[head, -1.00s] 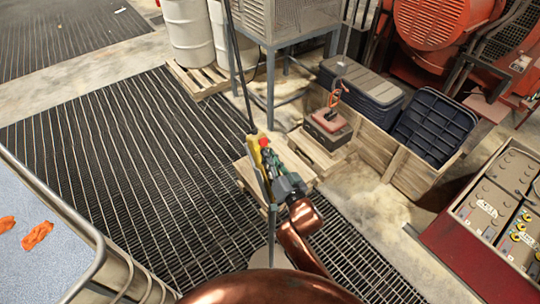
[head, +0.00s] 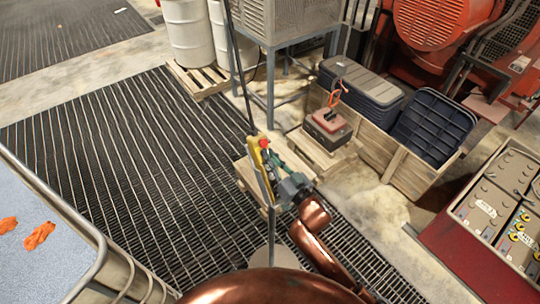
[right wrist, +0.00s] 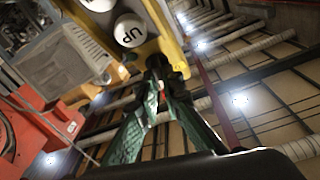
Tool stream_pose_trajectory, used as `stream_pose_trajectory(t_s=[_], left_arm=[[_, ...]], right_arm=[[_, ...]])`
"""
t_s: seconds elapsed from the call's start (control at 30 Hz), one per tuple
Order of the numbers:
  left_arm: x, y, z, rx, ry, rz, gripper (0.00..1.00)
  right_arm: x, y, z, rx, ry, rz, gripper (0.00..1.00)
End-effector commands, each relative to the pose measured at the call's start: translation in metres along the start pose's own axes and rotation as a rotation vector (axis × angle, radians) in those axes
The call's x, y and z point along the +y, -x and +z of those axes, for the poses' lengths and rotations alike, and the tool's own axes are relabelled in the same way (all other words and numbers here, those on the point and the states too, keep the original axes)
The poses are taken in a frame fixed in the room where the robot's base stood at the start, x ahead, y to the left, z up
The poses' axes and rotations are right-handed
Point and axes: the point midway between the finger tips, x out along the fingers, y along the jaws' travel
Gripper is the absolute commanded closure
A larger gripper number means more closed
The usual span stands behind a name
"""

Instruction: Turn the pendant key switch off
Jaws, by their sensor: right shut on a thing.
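The yellow pendant (head: 257,158), with a red button on top, hangs from a dark cable in the middle of the head view. In the right wrist view the yellow pendant (right wrist: 172,55) fills the upper middle, with a white button marked UP (right wrist: 131,30). My right gripper (head: 271,162) is at the pendant's right side. In the right wrist view its green fingers (right wrist: 160,72) come together on a small dark part at the pendant's lower end, which looks like the key switch. The fingertips hide most of that part, so its turn position cannot be read. My left gripper is not in view.
A thin pole (head: 271,240) stands just below the pendant. A wooden pallet (head: 246,176) lies behind it. A blue-topped table (head: 60,270) with orange rags is at left, a battery cart (head: 455,235) at right. The floor grating (head: 110,170) to the left is clear.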

Motion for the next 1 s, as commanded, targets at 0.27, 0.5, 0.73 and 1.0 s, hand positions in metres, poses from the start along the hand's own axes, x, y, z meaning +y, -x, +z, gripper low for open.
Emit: stream_pose_trajectory(t_s=[0.27, 0.5, 0.73, 1.0], left_arm=[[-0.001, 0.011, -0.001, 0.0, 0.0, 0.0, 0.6], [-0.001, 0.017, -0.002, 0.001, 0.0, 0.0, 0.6], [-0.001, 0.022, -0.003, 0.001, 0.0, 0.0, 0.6], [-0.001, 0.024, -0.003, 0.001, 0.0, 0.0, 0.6]], right_arm=[[0.003, 0.0, -0.002, -0.003, 0.241, -0.125, 1.0], [0.004, 0.0, -0.002, -0.003, 0.425, -0.225, 1.0], [0.003, -0.001, -0.002, -0.002, 0.56, -0.299, 1.0], [0.003, -0.001, -0.001, -0.002, 0.647, -0.347, 1.0]])
